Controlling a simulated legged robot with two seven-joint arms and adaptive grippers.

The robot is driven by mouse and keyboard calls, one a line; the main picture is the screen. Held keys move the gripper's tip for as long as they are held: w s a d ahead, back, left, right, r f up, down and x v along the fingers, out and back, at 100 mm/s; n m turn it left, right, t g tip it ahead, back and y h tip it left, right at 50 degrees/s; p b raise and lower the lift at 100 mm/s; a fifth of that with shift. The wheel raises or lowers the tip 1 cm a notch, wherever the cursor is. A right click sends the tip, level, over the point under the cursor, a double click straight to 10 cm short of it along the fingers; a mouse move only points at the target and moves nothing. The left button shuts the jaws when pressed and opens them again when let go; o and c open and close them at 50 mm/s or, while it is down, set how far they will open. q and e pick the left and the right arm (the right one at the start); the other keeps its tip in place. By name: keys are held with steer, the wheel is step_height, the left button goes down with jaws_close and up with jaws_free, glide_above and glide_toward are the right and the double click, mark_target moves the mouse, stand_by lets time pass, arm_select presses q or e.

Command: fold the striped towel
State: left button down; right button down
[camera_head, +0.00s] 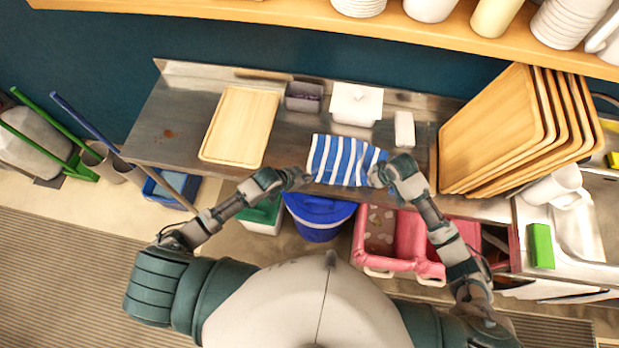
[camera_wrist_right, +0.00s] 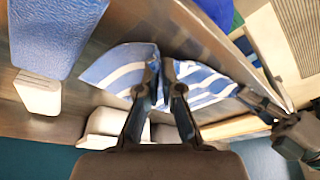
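The blue-and-white striped towel (camera_head: 343,160) lies on the steel counter, near its front edge. My right gripper (camera_head: 377,174) is at the towel's right front corner. In the right wrist view its fingers (camera_wrist_right: 160,72) are close together, and the striped cloth (camera_wrist_right: 205,82) bunches up on both sides of them, so it looks pinched. My left gripper (camera_head: 306,178) is at the towel's left front corner; it also shows at the right of the right wrist view (camera_wrist_right: 258,102). Its fingertips are too small to tell whether they hold cloth.
A wooden board (camera_head: 240,126) lies left on the counter (camera_head: 170,105). A grey container (camera_head: 304,97), a white lidded box (camera_head: 356,104) and a white block (camera_head: 404,129) stand behind the towel. Wooden trays (camera_head: 490,130) lean at the right. A blue-lidded bin (camera_head: 318,215) stands below the front edge.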

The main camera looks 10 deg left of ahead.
arm_select(q)
step_height(320, 180, up, 5)
steer(key=shift+f, duration=0.1)
stand_by(0.4)
